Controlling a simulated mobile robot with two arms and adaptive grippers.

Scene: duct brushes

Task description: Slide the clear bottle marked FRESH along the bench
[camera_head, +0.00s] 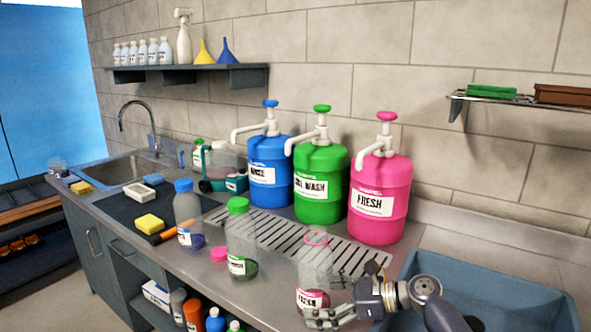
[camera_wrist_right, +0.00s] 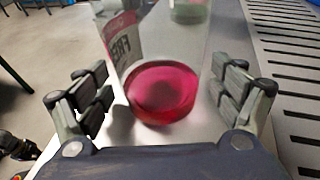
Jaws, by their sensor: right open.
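The clear bottle marked FRESH (camera_head: 314,268) stands upright on the steel bench (camera_head: 205,275), near its front edge, with a pink rim and some pink liquid at its bottom. My right gripper (camera_head: 332,312) is open at its lower part. In the right wrist view the bottle (camera_wrist_right: 160,85) stands between the two open fingers (camera_wrist_right: 160,95), with a visible gap on each side. The label shows at its left and its top is out of frame.
A clear bottle with a green cap (camera_head: 240,235) and one with a blue cap (camera_head: 187,205) stand to the left. A pink cap (camera_head: 218,254) lies between them. Behind are a slotted drain (camera_head: 285,237) and the pink FRESH drum (camera_head: 380,200). A blue basin (camera_head: 500,290) is at right.

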